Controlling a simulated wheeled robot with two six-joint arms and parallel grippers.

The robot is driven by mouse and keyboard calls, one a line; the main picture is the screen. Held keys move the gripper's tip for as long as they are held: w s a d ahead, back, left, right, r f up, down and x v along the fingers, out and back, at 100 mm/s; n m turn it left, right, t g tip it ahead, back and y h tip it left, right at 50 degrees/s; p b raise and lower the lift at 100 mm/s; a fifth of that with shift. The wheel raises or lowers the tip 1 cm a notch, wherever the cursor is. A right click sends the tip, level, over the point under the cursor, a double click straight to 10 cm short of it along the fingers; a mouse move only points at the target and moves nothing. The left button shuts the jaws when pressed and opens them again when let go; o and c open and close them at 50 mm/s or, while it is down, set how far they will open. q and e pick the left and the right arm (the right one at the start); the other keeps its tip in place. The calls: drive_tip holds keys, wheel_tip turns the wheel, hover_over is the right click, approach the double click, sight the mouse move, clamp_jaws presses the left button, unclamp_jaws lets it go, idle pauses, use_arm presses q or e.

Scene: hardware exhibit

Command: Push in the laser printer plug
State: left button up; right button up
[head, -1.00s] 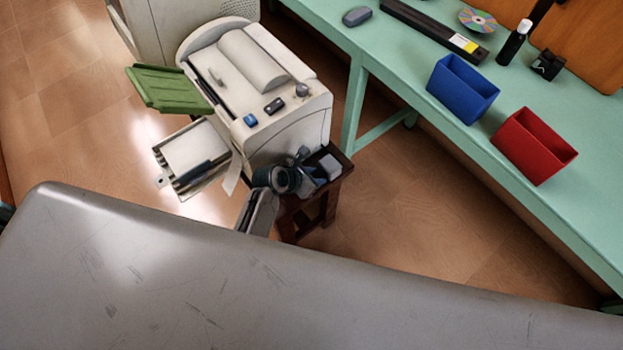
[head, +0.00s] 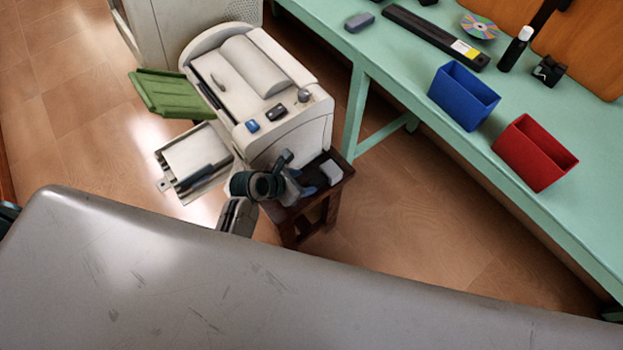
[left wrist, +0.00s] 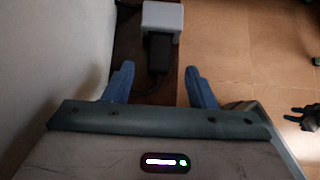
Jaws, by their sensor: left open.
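The off-white laser printer (head: 290,135) stands on a small dark wooden stand (head: 338,185). A white socket block (head: 332,171) sits on the stand beside the printer; it also shows at the top of the left wrist view (left wrist: 162,18). A black plug (left wrist: 158,47) with a dark cable is at the block's near face; I cannot tell how deep it sits. My left gripper (head: 294,172) is just left of the block in the head view. In the left wrist view its open, empty fingers (left wrist: 158,72) point toward the plug, one to each side, short of it.
The printer's pale side rises close to the left finger in the wrist view. A green bench (head: 415,85) on the right holds a blue bin (head: 463,97) and a red bin (head: 534,153). Floor between the stand and bench is clear. A paper tray (head: 195,160) juts out left.

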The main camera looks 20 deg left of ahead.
use_arm(q)
drive_tip(key=v, duration=0.3)
use_arm(e)
drive_tip(key=shift+w, duration=0.45)
drive_tip(key=shift+s, duration=0.15)
